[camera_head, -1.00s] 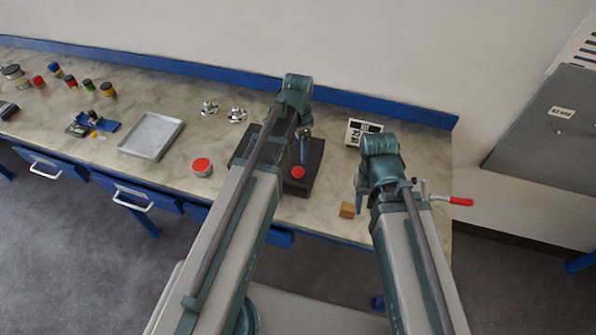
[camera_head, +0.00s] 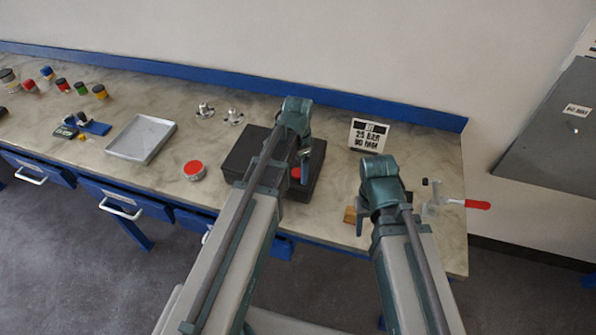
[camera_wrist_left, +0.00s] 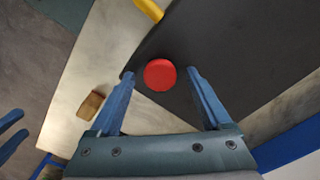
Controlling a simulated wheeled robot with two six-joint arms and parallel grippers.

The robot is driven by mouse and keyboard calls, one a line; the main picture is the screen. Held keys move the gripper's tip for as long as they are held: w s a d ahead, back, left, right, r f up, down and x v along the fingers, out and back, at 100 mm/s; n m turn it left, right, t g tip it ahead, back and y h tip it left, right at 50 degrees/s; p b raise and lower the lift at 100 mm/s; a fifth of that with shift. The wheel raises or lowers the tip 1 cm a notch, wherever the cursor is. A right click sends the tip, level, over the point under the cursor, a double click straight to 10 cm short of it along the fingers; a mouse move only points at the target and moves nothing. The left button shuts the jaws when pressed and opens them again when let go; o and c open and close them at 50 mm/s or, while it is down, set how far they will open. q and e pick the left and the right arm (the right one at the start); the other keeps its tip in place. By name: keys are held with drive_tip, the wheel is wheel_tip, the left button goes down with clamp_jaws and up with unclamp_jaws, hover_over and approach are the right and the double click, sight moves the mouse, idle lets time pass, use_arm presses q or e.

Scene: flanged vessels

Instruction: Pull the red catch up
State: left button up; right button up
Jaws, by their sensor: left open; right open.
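A red-handled clamp (camera_head: 476,204) lies at the right front edge of the bench, its handle reaching out past the edge. A round red knob (camera_wrist_left: 160,75) sits on a dark flat block (camera_head: 241,155). I cannot tell for sure which of these is the catch. My left gripper (camera_head: 304,172) is open over the dark block; in the left wrist view its blue fingers (camera_wrist_left: 163,88) stand either side of the knob, apart from it. The knob is partly hidden in the head view. My right gripper (camera_head: 366,222) is open beside a wooden block, left of the clamp.
The wooden block (camera_head: 350,215) is partly hidden by my right gripper. A sign (camera_head: 369,135) stands behind. A red-lidded tin (camera_head: 194,169), a grey tray (camera_head: 127,152) and two metal fittings (camera_head: 233,116) are left. A grey cabinet (camera_head: 553,130) hangs right. Bench between tray and dark block is mostly clear.

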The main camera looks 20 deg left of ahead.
use_arm(q)
clamp_jaws()
idle(0.3)
drive_tip(key=shift+r, duration=0.1)
drive_tip(key=shift+r+p, duration=0.85)
drive_tip(key=shift+p, duration=0.1)
drive_tip(key=shift+f, duration=0.1)
unclamp_jaws()
